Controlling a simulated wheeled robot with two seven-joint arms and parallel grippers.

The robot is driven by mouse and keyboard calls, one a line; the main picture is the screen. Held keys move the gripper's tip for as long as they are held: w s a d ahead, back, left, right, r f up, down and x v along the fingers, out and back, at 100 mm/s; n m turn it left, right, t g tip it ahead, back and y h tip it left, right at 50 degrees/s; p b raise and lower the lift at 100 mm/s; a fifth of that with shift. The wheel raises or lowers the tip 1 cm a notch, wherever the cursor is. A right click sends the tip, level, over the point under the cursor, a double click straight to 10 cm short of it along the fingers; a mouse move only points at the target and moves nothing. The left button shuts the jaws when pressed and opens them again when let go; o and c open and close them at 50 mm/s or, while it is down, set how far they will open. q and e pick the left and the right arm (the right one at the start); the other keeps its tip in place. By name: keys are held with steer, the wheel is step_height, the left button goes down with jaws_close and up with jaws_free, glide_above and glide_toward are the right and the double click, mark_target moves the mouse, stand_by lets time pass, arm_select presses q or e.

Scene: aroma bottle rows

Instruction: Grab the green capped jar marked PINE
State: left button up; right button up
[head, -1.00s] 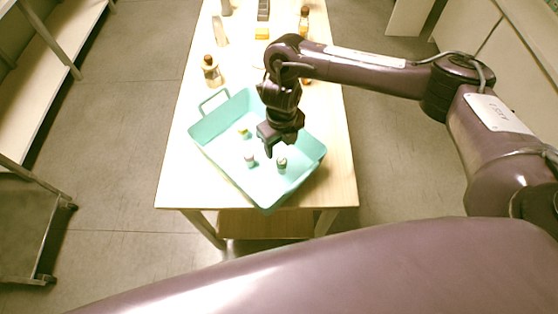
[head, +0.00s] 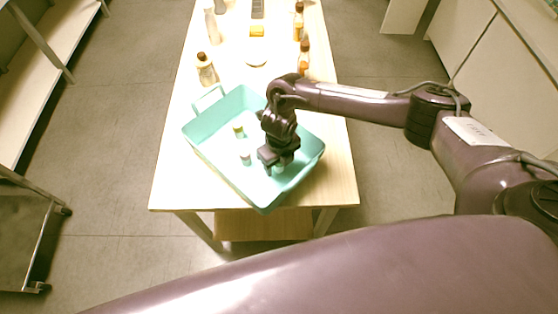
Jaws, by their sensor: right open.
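The turquoise tray (head: 222,170) holds several small jars. One jar (head: 279,170) stands in its right part, mostly hidden by my right gripper (head: 272,168); its cap looked dark greenish before it was covered. A second jar (head: 245,158) with a pale cap stands to its left. A third jar (head: 238,131) with a yellow-green look is farther back. No label is readable, so I cannot tell which is PINE. My right gripper points down, open, low over the right jar; whether the jar is between the fingers is unclear. My left gripper is out of view.
The tray sits at the near end of a wooden table (head: 178,185). A brown-capped bottle (head: 206,70) stands behind it at left, and brown bottles (head: 304,58) stand at right. A yellow item (head: 257,31) lies farther back. The near-left table corner is clear.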

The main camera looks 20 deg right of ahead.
steer(key=shift+f, duration=0.1)
steer(key=c, duration=1.1)
steer(key=shift+o, duration=0.2)
step_height(320, 180, up, 6)
steer(key=shift+w+r+b, duration=0.15)
steer(key=shift+r+b, duration=0.05)
steer(key=shift+b, duration=0.3)
step_height(320, 180, up, 3)
steer(key=shift+r+p, duration=0.1)
steer(key=shift+p, duration=0.7)
step_height(320, 180, up, 10)
steer(key=shift+r+p, duration=0.25)
steer(key=shift+p, duration=0.2)
